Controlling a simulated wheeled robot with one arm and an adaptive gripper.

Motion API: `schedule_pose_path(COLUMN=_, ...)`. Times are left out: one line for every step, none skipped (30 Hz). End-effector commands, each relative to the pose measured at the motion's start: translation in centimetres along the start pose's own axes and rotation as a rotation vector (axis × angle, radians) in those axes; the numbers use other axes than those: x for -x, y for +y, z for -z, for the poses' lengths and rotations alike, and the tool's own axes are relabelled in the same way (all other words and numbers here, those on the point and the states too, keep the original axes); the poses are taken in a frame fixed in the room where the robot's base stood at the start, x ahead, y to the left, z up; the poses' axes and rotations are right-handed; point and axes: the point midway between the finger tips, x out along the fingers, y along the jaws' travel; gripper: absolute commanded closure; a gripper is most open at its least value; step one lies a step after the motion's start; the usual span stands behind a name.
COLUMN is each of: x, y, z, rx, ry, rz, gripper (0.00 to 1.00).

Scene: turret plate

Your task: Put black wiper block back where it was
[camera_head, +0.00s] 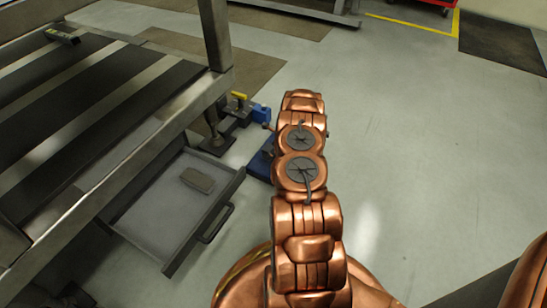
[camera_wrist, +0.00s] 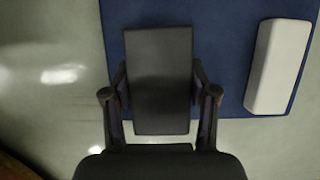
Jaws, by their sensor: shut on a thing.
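The black wiper block (camera_wrist: 158,50) shows in the wrist view as a dark upright rectangle. My gripper (camera_wrist: 158,88) is shut on it, with one finger at each long side. The block is over a blue mat or plate (camera_wrist: 220,50), and its near end reaches past the mat's near edge. I cannot tell whether it touches the mat. In the head view my copper arm hides the gripper and the block; only a part of the blue mat (camera_head: 262,162) shows left of the arm.
A pale block (camera_wrist: 278,66) lies on the mat, right of my gripper. An open drawer (camera_head: 150,220) under the steel bench (camera_head: 110,150) holds a grey block (camera_head: 197,180). A blue vise-like thing (camera_head: 259,113) stands beside my arm. The floor to the right is clear.

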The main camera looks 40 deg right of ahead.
Motion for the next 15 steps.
schedule_pose_path(x=-0.1, y=-0.1, z=0.0, rx=0.001, ry=0.000, rz=-0.001, gripper=0.75)
schedule_pose_path(x=-0.1, y=-0.2, z=-0.1, rx=0.000, ry=0.000, rz=-0.001, gripper=0.75)
schedule_pose_path(x=-0.1, y=-0.2, z=-0.1, rx=0.000, ry=0.000, rz=-0.001, gripper=0.75)
schedule_pose_path(x=-0.1, y=-0.3, z=-0.1, rx=-0.001, ry=0.000, rz=-0.002, gripper=0.75)
schedule_pose_path(x=-0.1, y=-0.3, z=-0.1, rx=-0.001, ry=0.000, rz=-0.001, gripper=0.75)
schedule_pose_path(x=-0.2, y=-0.4, z=-0.2, rx=-0.001, ry=0.000, rz=-0.001, gripper=0.75)
schedule_pose_path(x=-0.2, y=-0.6, z=-0.2, rx=-0.001, ry=0.001, rz=-0.001, gripper=0.75)
schedule_pose_path(x=-0.3, y=-0.7, z=-0.2, rx=0.000, ry=0.001, rz=-0.001, gripper=0.75)
schedule_pose_path(x=-1.1, y=-0.6, z=0.2, rx=-0.001, ry=0.002, rz=-0.001, gripper=0.75)
schedule_pose_path(x=-1.6, y=-0.6, z=0.4, rx=-0.001, ry=0.001, rz=-0.002, gripper=0.75)
schedule_pose_path(x=-2.1, y=-0.5, z=0.5, rx=0.000, ry=0.001, rz=-0.002, gripper=0.75)
schedule_pose_path(x=-2.6, y=-0.6, z=0.8, rx=-0.001, ry=0.001, rz=-0.002, gripper=0.75)
schedule_pose_path(x=-3.0, y=-0.6, z=1.0, rx=-0.002, ry=0.001, rz=-0.002, gripper=0.75)
schedule_pose_path(x=-3.3, y=-0.6, z=1.1, rx=-0.001, ry=0.001, rz=-0.002, gripper=0.75)
schedule_pose_path(x=-3.6, y=-0.5, z=1.1, rx=0.000, ry=0.001, rz=-0.002, gripper=0.75)
